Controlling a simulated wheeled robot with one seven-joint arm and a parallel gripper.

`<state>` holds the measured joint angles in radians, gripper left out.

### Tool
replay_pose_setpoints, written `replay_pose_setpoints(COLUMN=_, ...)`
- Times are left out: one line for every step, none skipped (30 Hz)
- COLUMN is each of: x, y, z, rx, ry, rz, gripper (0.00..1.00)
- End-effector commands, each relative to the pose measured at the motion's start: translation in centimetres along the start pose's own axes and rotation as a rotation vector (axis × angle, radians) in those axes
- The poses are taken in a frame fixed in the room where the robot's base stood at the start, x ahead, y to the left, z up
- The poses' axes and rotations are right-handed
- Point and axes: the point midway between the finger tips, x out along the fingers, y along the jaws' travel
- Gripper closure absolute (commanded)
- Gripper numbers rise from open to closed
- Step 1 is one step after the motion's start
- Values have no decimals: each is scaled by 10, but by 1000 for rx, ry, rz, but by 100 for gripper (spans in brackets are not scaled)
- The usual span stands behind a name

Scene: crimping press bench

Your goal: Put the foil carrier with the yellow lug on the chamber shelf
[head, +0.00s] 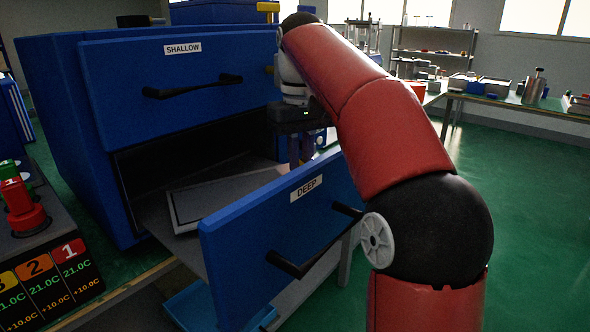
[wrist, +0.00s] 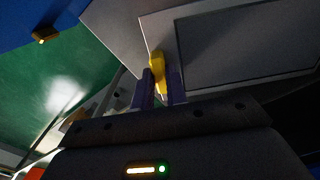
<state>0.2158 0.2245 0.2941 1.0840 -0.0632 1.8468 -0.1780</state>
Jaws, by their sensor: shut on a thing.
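The foil carrier (head: 215,195) is a flat grey panel with a pale rim, lying in the open drawer marked DEEP (head: 270,225). The wrist view shows the carrier (wrist: 245,45) close up, with its yellow lug (wrist: 157,68) at the near edge. My gripper (head: 300,158) reaches down just behind the drawer front. In the wrist view my gripper (wrist: 161,88) has its two dark purple fingers shut on the yellow lug. The lug is hidden in the head view. I cannot make out the chamber shelf in either view.
A shut drawer marked SHALLOW (head: 185,85) sits above the open one in the blue cabinet (head: 60,130). Benches with gear (head: 520,98) stand at the back right. Green floor is clear at the right.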

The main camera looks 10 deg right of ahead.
Motion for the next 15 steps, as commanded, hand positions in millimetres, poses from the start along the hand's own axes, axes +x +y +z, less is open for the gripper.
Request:
replay_pose_setpoints(x=11, y=0, z=1, rx=0, ry=7, rz=1, gripper=100)
replay_pose_setpoints(x=13, y=0, z=2, rx=0, ry=7, rz=1, gripper=100)
replay_pose_setpoints(x=15, y=0, z=2, rx=0, ry=6, rz=1, gripper=100)
replay_pose_setpoints(x=15, y=1, z=2, rx=0, ry=6, rz=0, gripper=100)
replay_pose_setpoints(x=14, y=1, z=3, rx=0, ry=6, rz=0, gripper=100)
replay_pose_setpoints(x=13, y=0, z=3, rx=0, ry=6, rz=0, gripper=100)
replay_pose_setpoints(x=12, y=0, z=3, rx=0, ry=6, rz=0, gripper=100)
replay_pose_setpoints(x=12, y=0, z=3, rx=-1, ry=5, rz=0, gripper=100)
replay_pose_setpoints(x=12, y=0, z=3, rx=-1, ry=5, rz=0, gripper=100)
replay_pose_setpoints(x=12, y=0, z=3, rx=-1, ry=5, rz=0, gripper=100)
replay_pose_setpoints(x=12, y=0, z=3, rx=-1, ry=5, rz=0, gripper=100)
replay_pose_setpoints(x=12, y=0, z=3, rx=-1, ry=5, rz=0, gripper=100)
replay_pose_setpoints(x=13, y=0, z=3, rx=-1, ry=5, rz=0, gripper=100)
replay_pose_setpoints(x=14, y=0, z=3, rx=-1, ry=5, rz=0, gripper=100)
replay_pose_setpoints(x=14, y=0, z=3, rx=-1, ry=5, rz=0, gripper=82)
